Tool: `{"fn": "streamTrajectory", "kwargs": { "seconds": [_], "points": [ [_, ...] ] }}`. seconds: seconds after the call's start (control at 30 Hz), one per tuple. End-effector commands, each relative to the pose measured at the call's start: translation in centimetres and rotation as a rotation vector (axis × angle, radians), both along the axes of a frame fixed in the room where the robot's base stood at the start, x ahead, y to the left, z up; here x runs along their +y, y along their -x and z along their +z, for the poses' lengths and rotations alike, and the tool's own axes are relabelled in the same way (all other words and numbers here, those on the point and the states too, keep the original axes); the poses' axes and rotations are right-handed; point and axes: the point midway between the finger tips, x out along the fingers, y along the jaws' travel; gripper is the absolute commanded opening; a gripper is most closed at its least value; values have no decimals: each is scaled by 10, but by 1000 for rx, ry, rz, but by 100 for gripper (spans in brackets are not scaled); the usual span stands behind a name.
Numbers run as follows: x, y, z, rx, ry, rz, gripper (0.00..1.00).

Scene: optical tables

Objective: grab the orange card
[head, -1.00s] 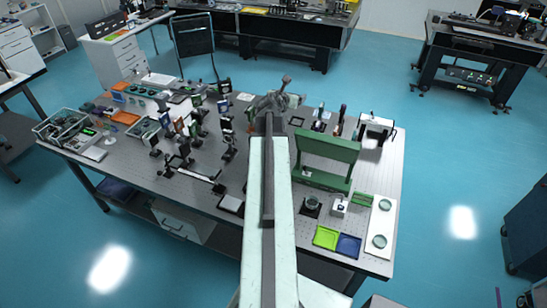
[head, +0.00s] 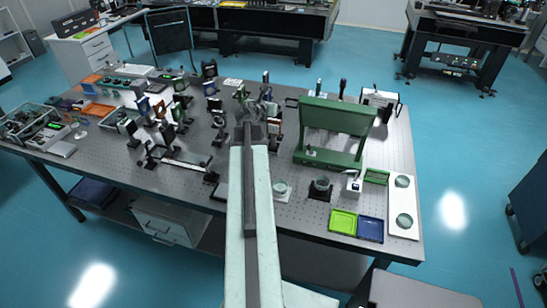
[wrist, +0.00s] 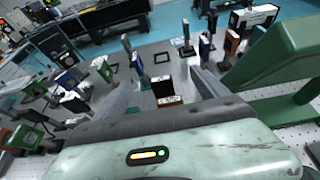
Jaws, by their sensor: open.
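My gripper (wrist: 160,77) is open, its two grey fingers spread low over the table. In the head view my gripper (head: 257,105) is at the far end of my arm, above the middle of the table. An upright orange-brown card-like piece in a dark mount (wrist: 231,42) stands ahead and right of the right fingertip in the wrist view, apart from it. I cannot tell surely whether it is the orange card. A small dark block with a pale label (wrist: 166,91) is between the fingers, not visibly gripped. My arm hides part of the table in the head view.
A green stand (head: 333,130) rises close on the right of my gripper. Several posts and optic mounts crowd the left. Orange trays (head: 98,109) lie at the far left. Green (head: 343,222) and blue (head: 370,229) trays are near the front right edge.

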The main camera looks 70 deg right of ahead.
Motion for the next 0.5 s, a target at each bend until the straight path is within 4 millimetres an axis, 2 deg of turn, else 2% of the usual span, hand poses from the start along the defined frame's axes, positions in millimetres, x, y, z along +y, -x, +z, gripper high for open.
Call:
{"fn": "streamTrajectory", "kwargs": {
  "seconds": [0.03,0.1,0.2,0.33,0.5],
  "points": [
    [-1,2,-48,0,0,-2,84],
    [-2,4,-78,0,0,-5,84],
    [-3,7,-106,0,0,-9,84],
    [-4,8,-121,0,0,-11,84],
    [-5,9,-119,0,0,-12,84]
  ]
}}
